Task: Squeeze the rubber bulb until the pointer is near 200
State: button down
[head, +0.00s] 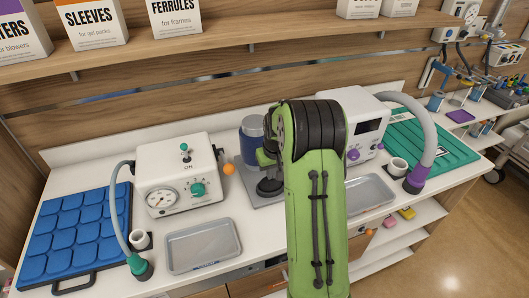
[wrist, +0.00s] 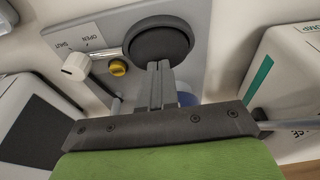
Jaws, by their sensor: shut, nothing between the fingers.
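My gripper (wrist: 160,66) is shut and empty, its fingers together in the wrist view. Their tips are at the lower edge of a dark round part (wrist: 165,37), perhaps the rubber bulb; I cannot tell whether they touch it. No other pointer shows clearly.
The left white box (head: 180,158) and a right white unit (head: 366,107) flank the stand. Grey trays (head: 203,262) lie in front on the counter. A blue padded mat (head: 72,235) is far left, a green mat (head: 440,150) right. A shelf with boxes runs above.

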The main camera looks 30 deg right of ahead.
jog(key=shift+f, duration=0.1)
jog(key=shift+f+b, duration=0.95)
jog(key=shift+f, duration=0.15)
jog(key=shift+r+p, duration=1)
jog(key=shift+r, duration=0.25)
jog(key=shift+f+b, duration=0.2)
jog(key=shift+b, duration=0.1)
jog(key=shift+r, duration=0.2)
dwell(0.7)
jog(key=shift+f, duration=0.1)
